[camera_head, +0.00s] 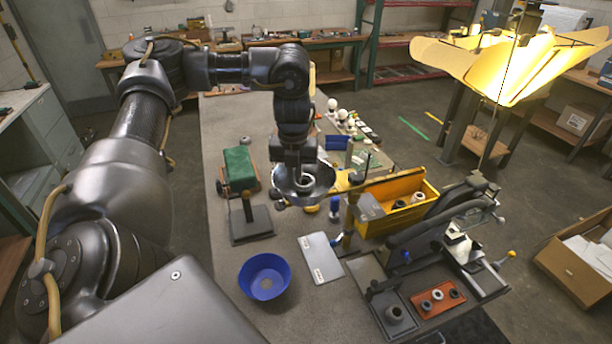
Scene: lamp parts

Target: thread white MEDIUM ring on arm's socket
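My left gripper (298,168) points down over a shiny metal bowl-shaped part (318,187) near the middle of the table. A pale ring-like shape (304,181) shows inside that part, just below the gripper; whether the fingers touch or grip it, I cannot tell. A red tray (425,312) at the lower right holds several small rings, one of them white (438,294). Which white ring is the medium one is unclear. A dark jointed lamp arm (425,233) lies at the right, with a whitish part (462,247) near its end; its socket is not clearly visible. My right gripper is not in view.
A blue bowl (265,277), a flat light-grey box (320,258) and a dark stand (250,224) are on the table (220,265). A yellow bin (375,221) stands between the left gripper and the lamp arm. Bulbs (342,115) stand at the back.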

